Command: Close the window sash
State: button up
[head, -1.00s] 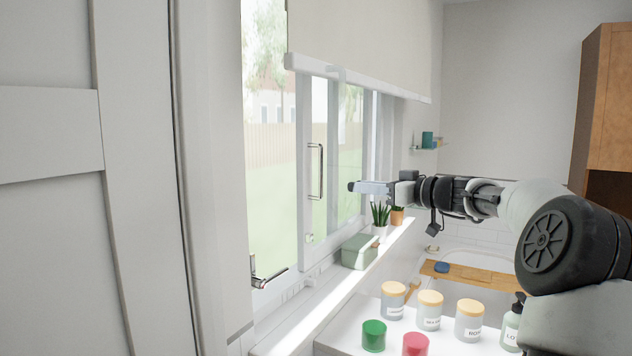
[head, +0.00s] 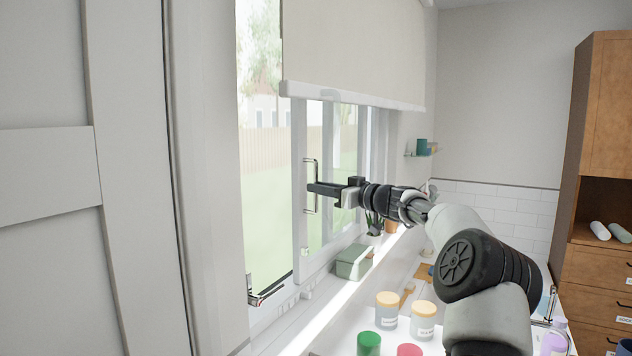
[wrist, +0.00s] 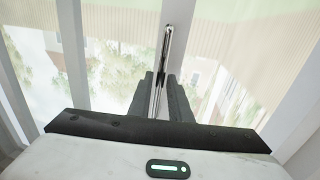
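The white window sash (head: 299,230) stands upright in the window, with a tall clear pane-sized area to its left. A slim vertical metal pull handle (head: 317,165) is on the sash's left stile. My gripper (head: 312,188) is at the handle's middle in the head view. In the wrist view, the dark fingers (wrist: 161,98) lie on both sides of the handle bar (wrist: 167,42), with little or no gap, and look shut on it. The exact finger contact is partly hidden by foreshortening.
A green box (head: 353,262) and potted plants (head: 374,224) stand on the sill below my arm. Lidded jars (head: 388,308) stand on the counter. A roller blind (head: 350,55) hangs above. A white panelled door (head: 130,180) fills the left.

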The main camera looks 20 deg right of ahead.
jog(key=shift+x, duration=0.9)
jog(key=shift+c, duration=0.5)
grip_shut()
jog(key=shift+f, duration=0.1)
